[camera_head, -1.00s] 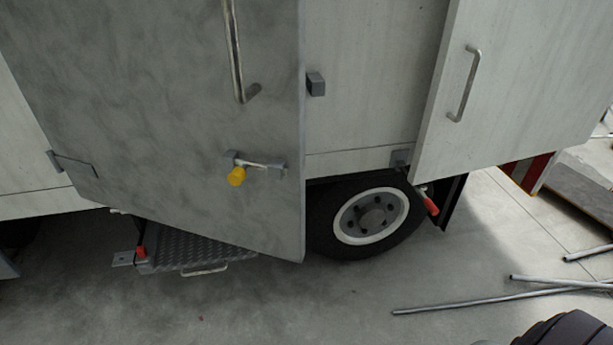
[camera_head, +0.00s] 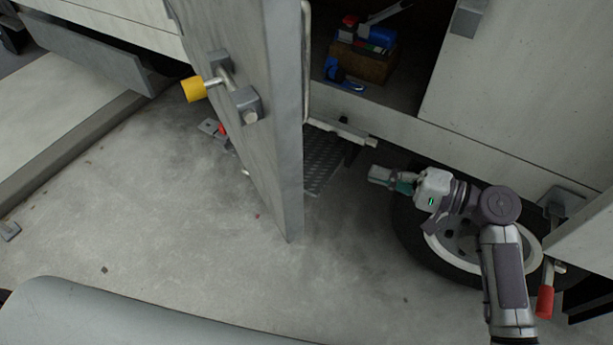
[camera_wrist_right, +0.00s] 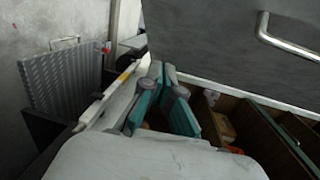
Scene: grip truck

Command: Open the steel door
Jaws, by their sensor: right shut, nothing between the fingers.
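The grey steel door (camera_head: 240,70) stands swung out from the truck and shows at a steep angle in the head view. Its outer face carries a latch with a yellow knob (camera_head: 193,89), and a bar handle (camera_head: 305,65) runs along its inner side. My right gripper (camera_head: 378,175) is right of the door, apart from it, near the sill of the opening. In the right wrist view its teal fingers (camera_wrist_right: 164,98) are closed together with nothing between them. A grey panel with a bar handle (camera_wrist_right: 290,40) shows there too; I cannot tell whether it is this door. My left gripper is out of view.
The open compartment holds a wooden box (camera_head: 362,62) with tools. A ridged metal step (camera_head: 325,165) lies below the sill. A wheel (camera_head: 450,250) is behind my right arm, and a red-ended lever (camera_head: 545,300) is at right.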

